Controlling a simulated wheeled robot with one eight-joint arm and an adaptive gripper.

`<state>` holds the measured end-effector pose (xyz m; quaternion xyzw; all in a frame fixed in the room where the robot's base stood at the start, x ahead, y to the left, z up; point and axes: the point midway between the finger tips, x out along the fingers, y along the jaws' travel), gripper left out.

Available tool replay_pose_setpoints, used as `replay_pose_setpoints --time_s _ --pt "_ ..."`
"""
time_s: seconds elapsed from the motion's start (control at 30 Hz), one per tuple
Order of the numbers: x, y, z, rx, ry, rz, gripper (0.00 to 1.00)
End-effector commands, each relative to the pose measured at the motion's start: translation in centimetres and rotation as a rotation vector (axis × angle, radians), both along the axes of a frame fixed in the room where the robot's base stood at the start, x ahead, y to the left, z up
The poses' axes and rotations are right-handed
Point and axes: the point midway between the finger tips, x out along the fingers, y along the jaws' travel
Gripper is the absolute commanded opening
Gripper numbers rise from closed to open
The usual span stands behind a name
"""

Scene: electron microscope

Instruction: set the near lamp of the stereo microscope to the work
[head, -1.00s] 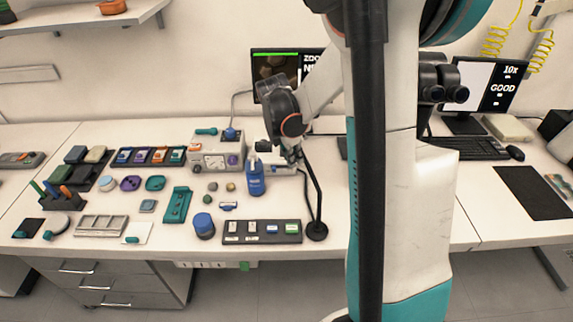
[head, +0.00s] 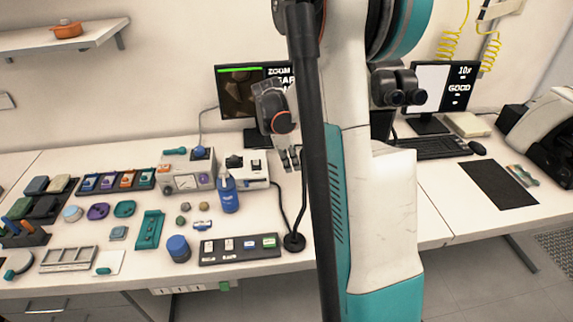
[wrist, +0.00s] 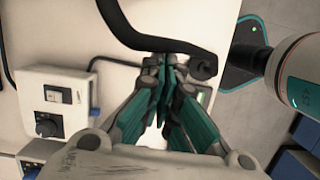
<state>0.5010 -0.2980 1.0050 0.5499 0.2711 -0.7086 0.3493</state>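The near lamp has a round black base (head: 294,242) on the bench, left of my dark column, with a thin black neck rising from it. In the wrist view its thick black curved neck (wrist: 125,32) crosses just beyond my fingertips and ends in a rounded tip right of them. My gripper (wrist: 165,68) has its teal fingers drawn together; I see nothing clearly held between them, and contact with the neck cannot be told. In the head view my gripper (head: 288,160) points down above the lamp base. The stereo microscope's eyepieces (head: 405,97) show right of my column; its body is mostly hidden.
A blue bottle (head: 228,195), a white box device (head: 250,172) and a dark slide tray (head: 240,248) stand left of the lamp. A monitor (head: 240,95) is behind my gripper. A black mat (head: 497,183) lies on the right bench.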

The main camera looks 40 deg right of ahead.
Motion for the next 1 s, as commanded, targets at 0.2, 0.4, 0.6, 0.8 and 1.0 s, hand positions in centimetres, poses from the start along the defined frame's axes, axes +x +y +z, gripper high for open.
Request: replay_pose_setpoints --time_s 0.2,0.4,0.6,0.8,1.0 --pt "-0.2 -0.3 0.0 0.000 0.000 0.001 0.00" --pt "-0.2 -0.3 0.0 -0.001 0.000 0.001 0.00" --pt "-0.2 -0.3 0.0 -0.001 0.000 0.001 0.00" --pt "0.8 0.9 -0.3 0.000 0.000 0.003 0.00" --pt "2.4 3.0 1.2 0.000 0.000 0.001 0.00"
